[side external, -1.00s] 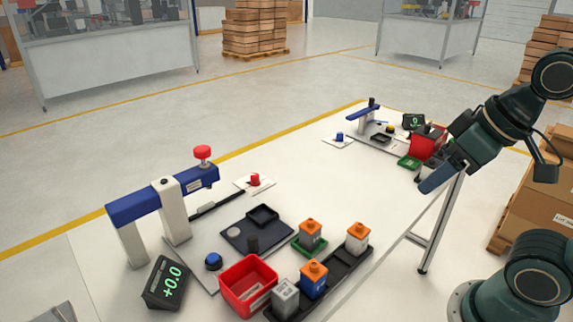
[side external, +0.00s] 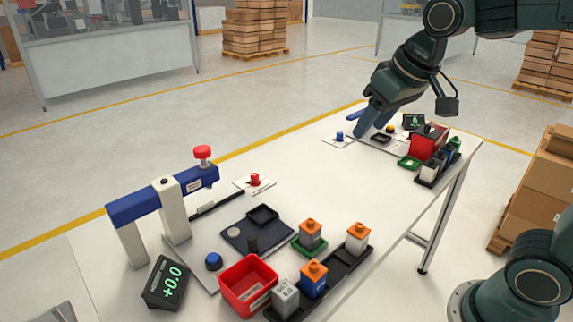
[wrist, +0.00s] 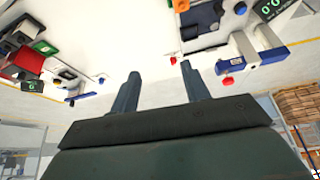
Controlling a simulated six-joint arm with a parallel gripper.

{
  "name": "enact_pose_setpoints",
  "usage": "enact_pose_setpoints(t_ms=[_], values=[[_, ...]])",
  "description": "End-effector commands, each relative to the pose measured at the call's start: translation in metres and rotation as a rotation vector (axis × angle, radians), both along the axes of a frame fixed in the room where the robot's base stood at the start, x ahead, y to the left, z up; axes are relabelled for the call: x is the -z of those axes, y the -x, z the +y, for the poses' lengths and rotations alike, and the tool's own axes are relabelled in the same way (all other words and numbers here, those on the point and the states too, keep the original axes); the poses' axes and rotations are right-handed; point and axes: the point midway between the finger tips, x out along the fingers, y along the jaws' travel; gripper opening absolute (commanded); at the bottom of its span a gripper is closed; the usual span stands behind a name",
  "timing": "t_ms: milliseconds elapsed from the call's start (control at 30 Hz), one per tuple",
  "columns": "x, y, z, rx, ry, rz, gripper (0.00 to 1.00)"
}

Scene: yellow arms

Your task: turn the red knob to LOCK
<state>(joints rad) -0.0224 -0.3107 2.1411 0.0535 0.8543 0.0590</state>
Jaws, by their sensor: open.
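The red knob (side external: 254,180) stands on a small white card on the table, beside the nearer work station. In the wrist view the red knob (wrist: 173,60) is small, beyond the gap between my fingers; its pointer and lettering are too small to read. My gripper (side external: 371,122) is in the air near the far station, well away from the red knob. In the wrist view my gripper (wrist: 160,82) has its two fingers apart with nothing between them.
A blue-armed press (side external: 165,200) with a red top (side external: 203,152) stands left of the knob. A red bin (side external: 248,285) and a black rack (side external: 350,265) of blocks are in front. A blue knob (side external: 339,136) sits by the far station. The table's middle is clear.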

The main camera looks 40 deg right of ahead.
Motion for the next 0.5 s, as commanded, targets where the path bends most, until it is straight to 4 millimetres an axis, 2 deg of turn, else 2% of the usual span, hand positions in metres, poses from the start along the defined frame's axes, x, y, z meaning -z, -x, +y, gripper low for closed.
enact_pose_setpoints(t_ms=[33, 267, 500], values=[[0.001, -0.015, 0.0, 0.007, -0.001, 0.007, 0.46], [0.005, -0.075, 0.001, 0.039, -0.003, 0.019, 0.46], [0.022, -0.137, 0.003, 0.072, -0.005, 0.032, 0.46]])
